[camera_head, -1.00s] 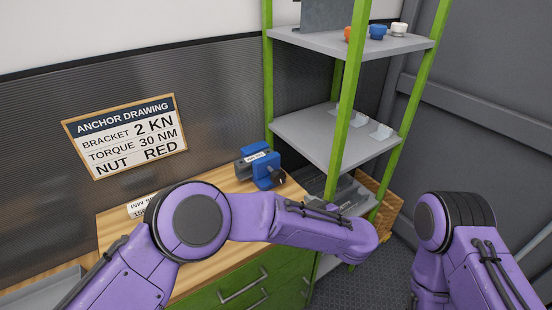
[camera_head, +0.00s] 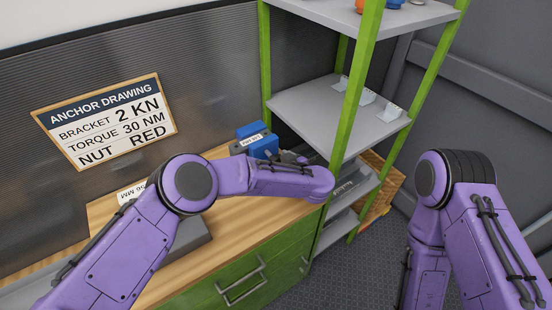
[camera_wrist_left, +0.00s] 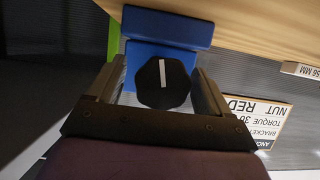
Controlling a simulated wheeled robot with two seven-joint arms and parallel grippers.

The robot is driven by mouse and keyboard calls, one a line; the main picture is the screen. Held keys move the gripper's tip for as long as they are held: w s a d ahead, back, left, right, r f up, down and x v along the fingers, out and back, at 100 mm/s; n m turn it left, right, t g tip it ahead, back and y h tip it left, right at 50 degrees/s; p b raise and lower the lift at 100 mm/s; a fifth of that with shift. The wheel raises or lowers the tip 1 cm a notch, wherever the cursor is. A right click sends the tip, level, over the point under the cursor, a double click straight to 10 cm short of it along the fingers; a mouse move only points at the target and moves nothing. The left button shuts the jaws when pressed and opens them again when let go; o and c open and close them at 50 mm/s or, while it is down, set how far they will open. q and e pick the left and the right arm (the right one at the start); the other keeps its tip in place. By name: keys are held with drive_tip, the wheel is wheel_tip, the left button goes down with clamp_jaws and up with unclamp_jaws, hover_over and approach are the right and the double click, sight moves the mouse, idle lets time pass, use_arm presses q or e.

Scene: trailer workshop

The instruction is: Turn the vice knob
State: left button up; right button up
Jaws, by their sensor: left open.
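The blue vice (camera_head: 257,142) stands at the back right of the wooden bench, partly hidden by my left arm in the head view. In the left wrist view, the vice body (camera_wrist_left: 155,55) lies behind its black, many-sided knob (camera_wrist_left: 152,97), which has a white line near upright in the picture. My left gripper (camera_wrist_left: 160,80) is open, with one finger on each side of the knob and small gaps to both. In the head view this gripper (camera_head: 292,157) is mostly hidden behind my purple forearm at the vice. My right arm shows at the right, but its gripper is out of view.
A green-posted shelf (camera_head: 320,105) stands close to the right of the vice. A sign (camera_head: 110,122) hangs on the wall behind the wooden bench (camera_head: 215,235). Green drawers (camera_head: 255,280) are below it. A wicker crate (camera_head: 383,180) is at the lower right.

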use_arm(q)
drive_tip(key=shift+s+r, duration=0.3)
drive_tip(key=shift+c, duration=0.5)
drive_tip(key=c, duration=0.9)
drive_tip(key=shift+o, duration=0.2)
drive_tip(key=shift+a, duration=0.1)
drive_tip(key=shift+f, duration=0.1)
drive_tip(key=shift+s+f+n+t+h+b, duration=0.15)
drive_tip(key=shift+n+t+h+b, duration=0.4)
drive_tip(key=shift+n, duration=0.45)
drive_tip(key=shift+n+t+h+b, duration=0.25)
drive_tip(key=shift+n+t+b, duration=0.1)
drive_tip(key=shift+n+b, duration=0.3)
drive_tip(key=shift+n+t+h+b, duration=0.3)
drive_tip(key=shift+n+b, duration=0.15)
drive_tip(key=shift+n, duration=0.2)
drive_tip(key=shift+r, duration=0.25)
